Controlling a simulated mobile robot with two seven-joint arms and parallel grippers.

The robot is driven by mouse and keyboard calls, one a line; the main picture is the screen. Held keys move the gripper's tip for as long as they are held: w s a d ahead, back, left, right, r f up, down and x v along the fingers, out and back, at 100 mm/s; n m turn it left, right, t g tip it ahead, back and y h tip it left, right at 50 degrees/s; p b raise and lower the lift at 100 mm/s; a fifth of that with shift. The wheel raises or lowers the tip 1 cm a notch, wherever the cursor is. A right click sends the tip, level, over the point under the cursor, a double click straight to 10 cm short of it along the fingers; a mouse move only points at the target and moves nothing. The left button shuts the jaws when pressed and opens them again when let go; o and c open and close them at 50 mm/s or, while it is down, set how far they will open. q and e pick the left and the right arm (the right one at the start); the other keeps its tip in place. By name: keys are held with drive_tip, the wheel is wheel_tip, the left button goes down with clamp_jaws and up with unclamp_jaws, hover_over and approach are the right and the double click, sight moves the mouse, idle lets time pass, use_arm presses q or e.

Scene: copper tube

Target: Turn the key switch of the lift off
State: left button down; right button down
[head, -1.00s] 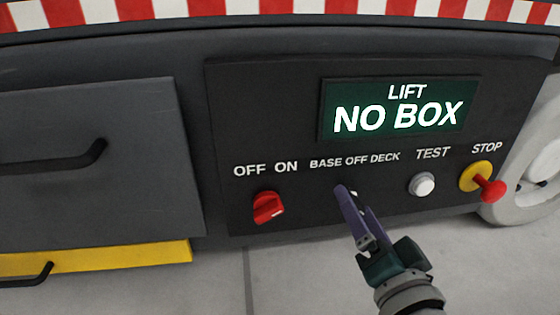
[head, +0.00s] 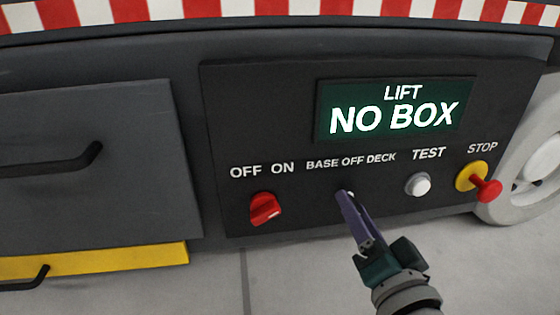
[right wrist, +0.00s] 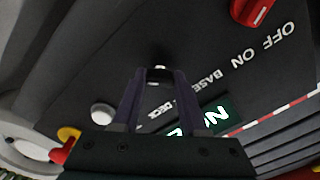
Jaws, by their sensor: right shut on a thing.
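The lift's dark control panel (head: 295,205) carries a key switch under the label BASE OFF DECK (head: 350,161). My right gripper (head: 347,195) reaches up to that switch from below and is shut on its key, which is mostly hidden by the fingers. In the right wrist view the two purple fingers of my right gripper (right wrist: 158,76) close around a small pale metal tip of the key (right wrist: 160,68). Which label the key points to cannot be told. The green display (head: 396,105) reads LIFT NO BOX. My left gripper is not in view.
A red OFF/ON knob (head: 265,209) sits left of the key switch. A grey drawer (head: 90,200) is at left, and a white wheel (head: 530,190) at right.

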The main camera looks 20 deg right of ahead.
drive_tip(key=shift+r, duration=0.1)
drive_tip(key=shift+r+n+p, duration=0.1)
drive_tip(key=shift+n+p, duration=1)
drive_tip(key=shift+n, duration=3.2)
drive_tip(key=shift+w, duration=0.1)
drive_tip(key=c, duration=0.8)
unclamp_jaws()
drive_tip(key=o, duration=0.4)
drive_tip(key=shift+c, duration=0.2)
